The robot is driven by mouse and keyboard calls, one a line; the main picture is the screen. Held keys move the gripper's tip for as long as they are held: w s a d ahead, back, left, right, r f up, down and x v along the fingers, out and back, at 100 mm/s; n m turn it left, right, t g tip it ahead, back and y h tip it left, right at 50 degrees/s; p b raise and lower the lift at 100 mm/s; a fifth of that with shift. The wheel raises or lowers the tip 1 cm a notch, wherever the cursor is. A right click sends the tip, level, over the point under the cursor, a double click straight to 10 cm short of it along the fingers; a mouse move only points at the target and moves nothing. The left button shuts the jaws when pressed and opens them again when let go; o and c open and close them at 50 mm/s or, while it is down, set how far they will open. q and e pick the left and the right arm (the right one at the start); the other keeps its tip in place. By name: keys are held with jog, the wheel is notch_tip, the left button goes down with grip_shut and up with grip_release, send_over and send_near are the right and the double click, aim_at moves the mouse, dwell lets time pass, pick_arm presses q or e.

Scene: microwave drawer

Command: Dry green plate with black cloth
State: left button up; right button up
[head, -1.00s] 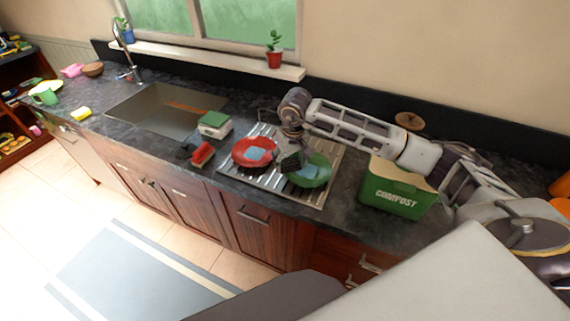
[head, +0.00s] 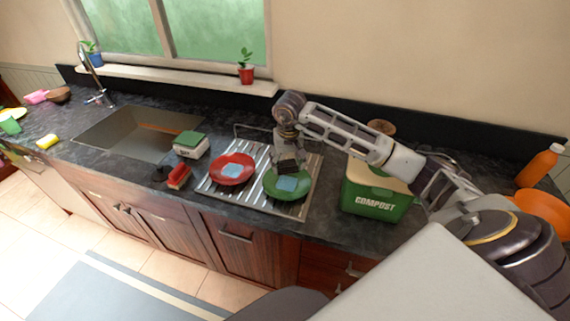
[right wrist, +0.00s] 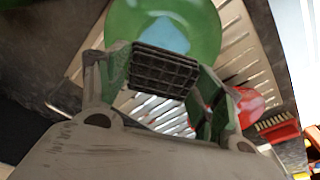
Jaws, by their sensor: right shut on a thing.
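The green plate (head: 271,192) lies on the metal drying rack, with a light blue patch (head: 287,184) at its middle. The plate also shows at the top of the right wrist view (right wrist: 205,25). My right gripper (head: 287,157) is above the back part of the plate. It is shut on a black, grid-patterned piece that looks like the black cloth (head: 288,166). In the right wrist view, the cloth (right wrist: 163,70) sits between the fingers and overlaps the plate's near side. I cannot tell whether it touches the plate. My left gripper is out of view.
A red plate (head: 247,178) with a blue patch lies left on the ribbed rack (head: 258,202). A red brush (head: 179,177) and a green-and-white box (head: 191,147) stand farther left, before the sink (head: 140,133). A green compost bin (head: 377,200) stands close on the right.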

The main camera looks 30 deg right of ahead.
aim_at(287, 182)
jog(key=shift+f, duration=0.15)
jog(key=shift+f+b, duration=1.35)
jog(key=shift+f, duration=1.4)
jog(key=shift+f+b, duration=0.55)
jog(key=shift+f, duration=0.1)
jog(key=shift+s+a, duration=0.15)
jog(key=shift+s, duration=0.25)
jog(key=shift+w, duration=0.15)
dwell(0.5)
jog(key=shift+w+d+b, duration=0.25)
jog(key=shift+w+b, duration=0.3)
jog(key=shift+b, duration=0.05)
jog(key=shift+s, duration=0.15)
